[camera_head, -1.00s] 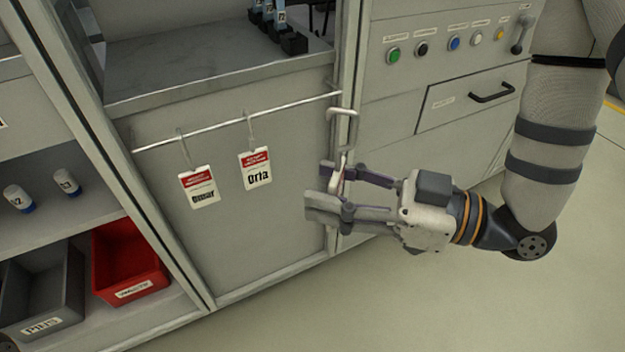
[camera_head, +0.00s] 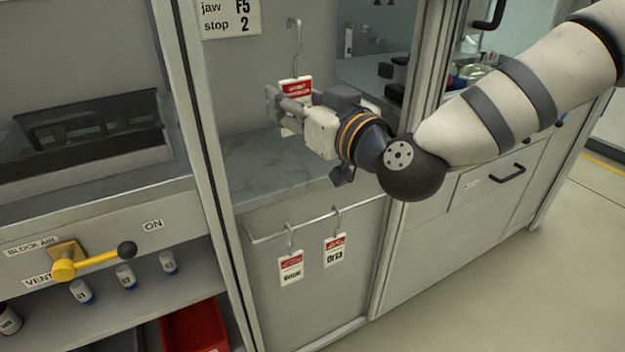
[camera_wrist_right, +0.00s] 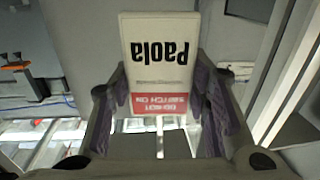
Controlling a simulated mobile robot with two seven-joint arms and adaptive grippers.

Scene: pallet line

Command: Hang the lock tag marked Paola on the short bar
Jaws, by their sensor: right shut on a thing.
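My right gripper (camera_head: 284,106) is shut on the lock tag marked Paola (camera_head: 296,87), a white card with a red band. The tag is upright, with its hook (camera_head: 295,36) rising above it. Fingers hide its lower part in the head view. In the right wrist view the tag (camera_wrist_right: 160,52) sits between the fingers and its name reads upside down. A thin metal bar (camera_head: 262,238) is on the panel below the worktop. Two similar tags hang there, Omar (camera_head: 290,267) and Orla (camera_head: 335,250). I cannot tell whether this is the short bar. My left gripper is out of view.
The grey worktop (camera_head: 262,175) lies under my right gripper, inside a bay with frame posts on both sides. A yellow lever (camera_head: 90,261) with a black knob juts out at left. Small bottles (camera_head: 125,276) and a red bin (camera_head: 195,328) are below it.

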